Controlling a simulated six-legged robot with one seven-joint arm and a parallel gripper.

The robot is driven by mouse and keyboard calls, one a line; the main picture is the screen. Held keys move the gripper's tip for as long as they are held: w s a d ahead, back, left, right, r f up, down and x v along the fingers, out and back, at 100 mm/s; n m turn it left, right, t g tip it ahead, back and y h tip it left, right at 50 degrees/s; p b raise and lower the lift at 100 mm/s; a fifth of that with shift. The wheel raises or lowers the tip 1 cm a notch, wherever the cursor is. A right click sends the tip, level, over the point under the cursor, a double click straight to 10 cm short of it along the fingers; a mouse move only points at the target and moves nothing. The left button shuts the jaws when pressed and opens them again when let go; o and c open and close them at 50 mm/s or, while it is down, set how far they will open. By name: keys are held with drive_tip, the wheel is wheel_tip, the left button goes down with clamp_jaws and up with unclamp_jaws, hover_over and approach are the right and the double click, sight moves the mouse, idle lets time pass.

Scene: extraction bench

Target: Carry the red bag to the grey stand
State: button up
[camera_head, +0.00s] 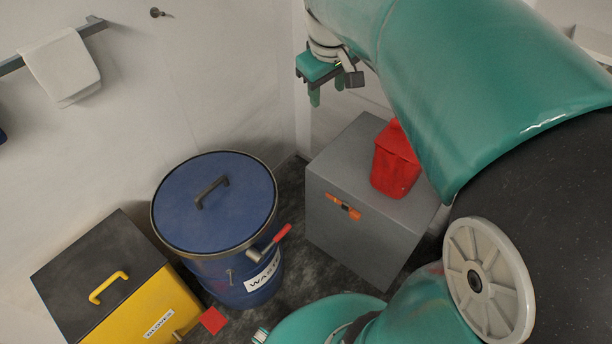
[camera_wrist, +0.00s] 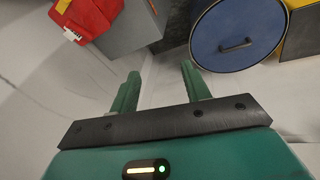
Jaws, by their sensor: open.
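The red bag (camera_head: 395,165) stands upright on top of the grey stand (camera_head: 341,167), partly hidden behind my arm in the head view. In the wrist view the red bag (camera_wrist: 92,14) shows at the top left, with a white tag on it, beside the grey stand (camera_wrist: 132,28). My gripper (camera_head: 314,97) is up and to the left of the bag, apart from it. In the wrist view its two green fingers (camera_wrist: 160,85) are spread, with nothing between them.
A blue waste drum (camera_head: 214,203) with a lid and a red-handled lever stands left of the stand. A yellow box (camera_head: 140,310) with a black lid is further left. A towel (camera_head: 61,68) hangs on a wall rail. The wall is close behind.

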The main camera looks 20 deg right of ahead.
drive_tip(key=s+a+f+m+t, duration=0.1)
drive_tip(key=s+a+f, duration=0.1)
drive_tip(key=s+a, duration=0.3)
drive_tip(key=s+a+f+m+t+y, duration=0.1)
drive_tip(key=s+a+f, duration=0.1)
drive_tip(key=s+a, duration=0.4)
drive_tip(key=s, duration=0.4)
drive_tip(key=shift+s+a+f+m+t+y, duration=0.3)
drive_tip(key=shift+s, duration=0.05)
